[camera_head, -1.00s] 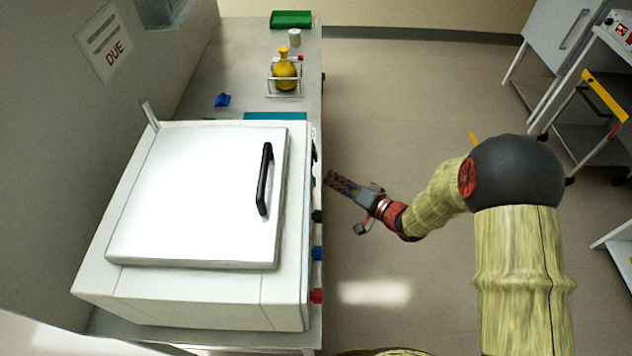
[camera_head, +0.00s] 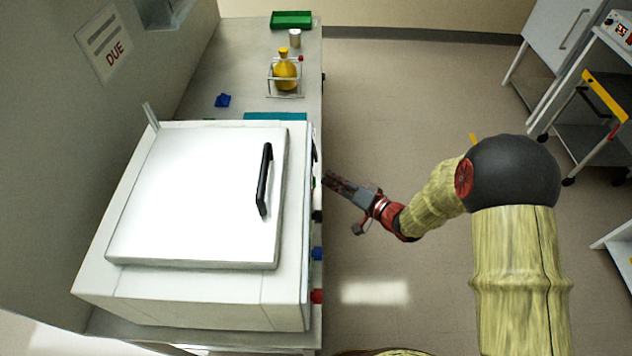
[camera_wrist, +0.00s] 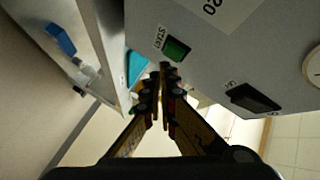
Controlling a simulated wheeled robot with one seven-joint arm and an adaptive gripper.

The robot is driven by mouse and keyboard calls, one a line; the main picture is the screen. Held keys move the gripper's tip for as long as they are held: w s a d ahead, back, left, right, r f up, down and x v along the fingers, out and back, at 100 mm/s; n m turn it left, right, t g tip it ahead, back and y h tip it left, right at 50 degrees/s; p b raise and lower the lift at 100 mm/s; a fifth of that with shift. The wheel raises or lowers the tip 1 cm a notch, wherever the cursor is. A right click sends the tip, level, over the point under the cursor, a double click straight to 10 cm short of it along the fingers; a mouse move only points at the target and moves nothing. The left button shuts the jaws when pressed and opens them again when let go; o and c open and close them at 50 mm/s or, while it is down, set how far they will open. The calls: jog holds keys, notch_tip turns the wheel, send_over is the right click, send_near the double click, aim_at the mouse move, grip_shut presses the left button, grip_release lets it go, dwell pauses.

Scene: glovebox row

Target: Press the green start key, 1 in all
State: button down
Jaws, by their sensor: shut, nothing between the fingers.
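The green start key (camera_wrist: 177,48) is on the grey front panel (camera_wrist: 225,75) in the wrist view, beside a label reading START. In the head view the key cannot be made out on the side of the white machine (camera_head: 190,195). My gripper (camera_head: 328,178) is shut and empty, to the right of the machine's front in the head view. In the wrist view its fingertips (camera_wrist: 166,70) appear just below the green key. I cannot tell whether they touch it.
A black switch (camera_wrist: 254,98) and a round dial (camera_wrist: 313,65) share the panel. Blue (camera_head: 317,254) and red (camera_head: 317,296) knobs stick out of the machine's front. A yellow flask (camera_head: 284,72) stands on the bench behind.

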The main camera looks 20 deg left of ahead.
dwell(0.6)
jog(key=shift+s+a, duration=0.1)
jog(key=shift+a, duration=0.3)
jog(key=shift+s+a+p, duration=0.15)
jog(key=shift+a+p, duration=0.15)
jog(key=shift+a, duration=0.15)
dwell(0.6)
jog(key=shift+d, duration=0.1)
jog(key=shift+w+d+p, duration=0.25)
jog(key=shift+d+p, duration=0.05)
jog(key=shift+d, duration=0.5)
jog(key=d, duration=0.2)
jog(key=w+d+p, duration=0.1)
jog(key=d, duration=0.1)
jog(key=shift+w+d, duration=0.1)
jog(key=shift+d, duration=0.3)
dwell(0.9)
